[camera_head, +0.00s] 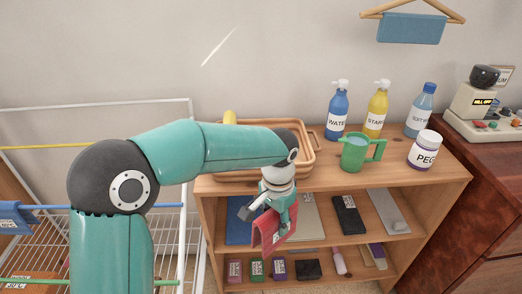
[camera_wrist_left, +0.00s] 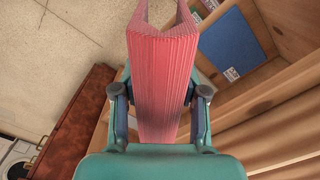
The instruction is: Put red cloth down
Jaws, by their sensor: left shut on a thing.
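The red cloth (camera_head: 267,232) is folded and hangs from my left gripper (camera_head: 268,210) in front of the wooden shelf unit (camera_head: 330,181). In the left wrist view the cloth (camera_wrist_left: 160,75) is pinched between the two fingers of my left gripper (camera_wrist_left: 160,105), its folds pointing away from the palm. The gripper points downward, in front of the shelf openings. My right gripper shows in neither view.
A wooden tray (camera_head: 310,150) stands on the unit's top beside a green mug (camera_head: 354,153), several bottles and a PEG jar (camera_head: 424,150). The upper shelf holds a blue folded item (camera_head: 238,232) and a black item (camera_head: 348,215). A wire rack (camera_head: 188,235) stands left.

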